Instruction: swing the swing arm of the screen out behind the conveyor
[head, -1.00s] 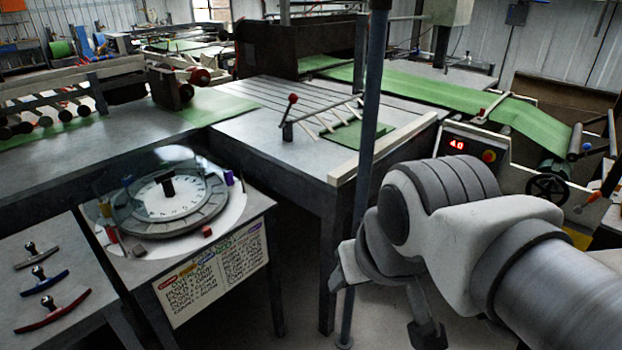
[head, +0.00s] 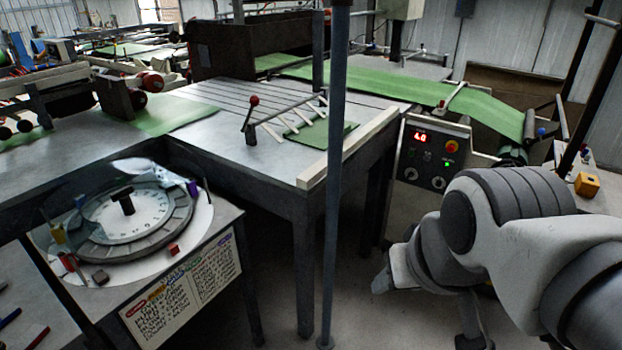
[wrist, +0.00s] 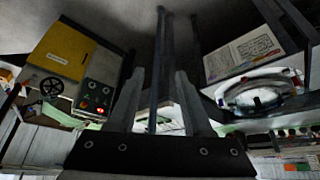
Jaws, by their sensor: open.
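I cannot make out the screen for certain in either view. A dark upright frame (head: 590,90) with a pale crossbar stands at the right edge of the head view, beyond the conveyor's end; I cannot tell whether it belongs to the swing arm. The conveyor (head: 470,103) carries a green belt sloping down to a roller at the right. My gripper (head: 425,308) is at the lower right of the head view, in front of the control box and apart from it. In the wrist view my gripper (wrist: 160,75) is open, with dark posts showing beyond its fingers.
A thin grey post (head: 333,200) stands in front of the metal table (head: 230,130). The control box (head: 428,155) has a red display and knobs. A round dial (head: 125,215) sits on a stand at the left. A yellow box (head: 587,184) is at the right. Bare floor shows below.

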